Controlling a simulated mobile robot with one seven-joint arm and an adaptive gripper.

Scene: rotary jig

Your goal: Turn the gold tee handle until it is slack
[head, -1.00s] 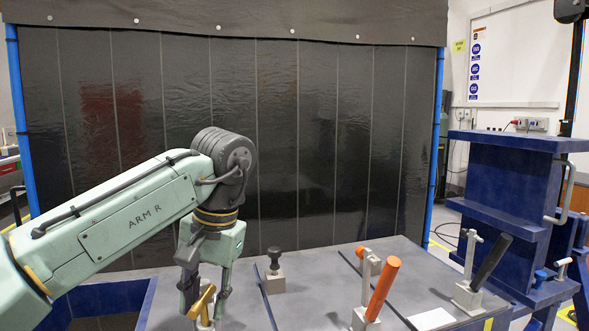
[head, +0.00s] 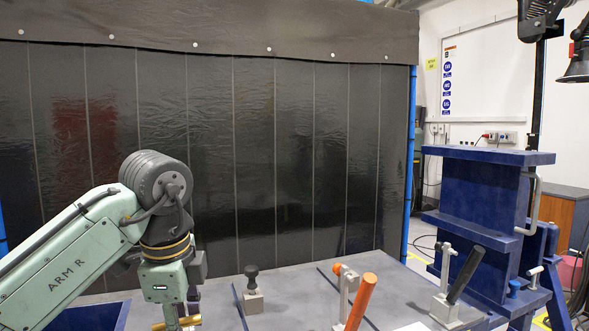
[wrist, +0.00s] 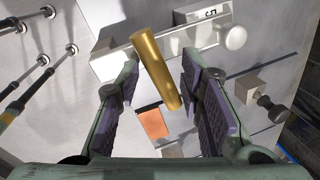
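The gold tee handle (wrist: 158,72) is a smooth gold bar in the wrist view, slanting between my two fingers. Gaps show on both sides of it, so the fingers look clear of the bar. My gripper (wrist: 161,80) is open, with purple ridged pads facing each other. In the head view the gold tee handle (head: 176,324) lies nearly level at the bottom edge of the picture, under my gripper (head: 183,307). The handle's stem and base are cut off there, and I cannot tell how tight it is.
A black knob on a block (head: 252,291), an orange-handled clamp (head: 360,303) and a black-handled clamp (head: 464,277) stand to the right on the grey table (head: 300,285). A blue fixture (head: 475,205) stands at the far right. A dark curtain (head: 280,150) closes off the back.

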